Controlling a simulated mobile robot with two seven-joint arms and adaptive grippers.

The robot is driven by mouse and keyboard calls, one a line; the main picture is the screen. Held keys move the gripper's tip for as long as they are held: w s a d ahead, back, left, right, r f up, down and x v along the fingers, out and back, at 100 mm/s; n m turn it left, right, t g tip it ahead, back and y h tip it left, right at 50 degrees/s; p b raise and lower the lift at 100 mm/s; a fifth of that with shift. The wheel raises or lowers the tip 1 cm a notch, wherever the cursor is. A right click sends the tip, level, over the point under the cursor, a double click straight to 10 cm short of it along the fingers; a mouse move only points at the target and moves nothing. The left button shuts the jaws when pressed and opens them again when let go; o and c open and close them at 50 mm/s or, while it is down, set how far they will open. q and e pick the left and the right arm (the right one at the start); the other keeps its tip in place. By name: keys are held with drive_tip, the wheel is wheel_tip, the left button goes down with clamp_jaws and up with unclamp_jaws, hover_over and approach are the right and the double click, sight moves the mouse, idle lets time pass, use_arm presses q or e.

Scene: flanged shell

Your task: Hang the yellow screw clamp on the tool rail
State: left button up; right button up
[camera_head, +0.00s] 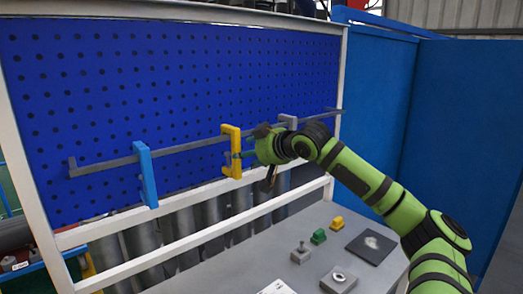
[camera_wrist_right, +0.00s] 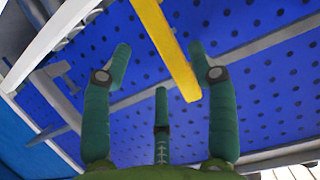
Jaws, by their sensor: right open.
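The yellow screw clamp (camera_head: 236,168) is upright at the tool rail (camera_head: 190,149), with its upper end at rail height. It looks hung there, but the exact contact is too small to tell. In the right wrist view the clamp shows as a yellow bar (camera_wrist_right: 168,45) slanting between and beyond my fingers. My right gripper (camera_head: 250,152) is just right of the clamp. In the wrist view its fingers (camera_wrist_right: 160,62) are spread open, with no finger clearly closed on the bar. My left gripper is in neither view.
A blue clamp (camera_head: 146,175) hangs further left on the rail, and a grey one (camera_head: 288,122) hangs right, behind my wrist. The blue pegboard (camera_head: 120,90) stands behind. Below, the grey table (camera_head: 290,225) holds small green, yellow and grey parts and a dark square plate (camera_head: 371,247).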

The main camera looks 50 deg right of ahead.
drive_tip(key=v, duration=0.5)
drive_tip(key=shift+s+a+r, duration=0.15)
drive_tip(key=shift+s+r, duration=0.1)
drive_tip(key=shift+f, duration=0.1)
idle(0.3)
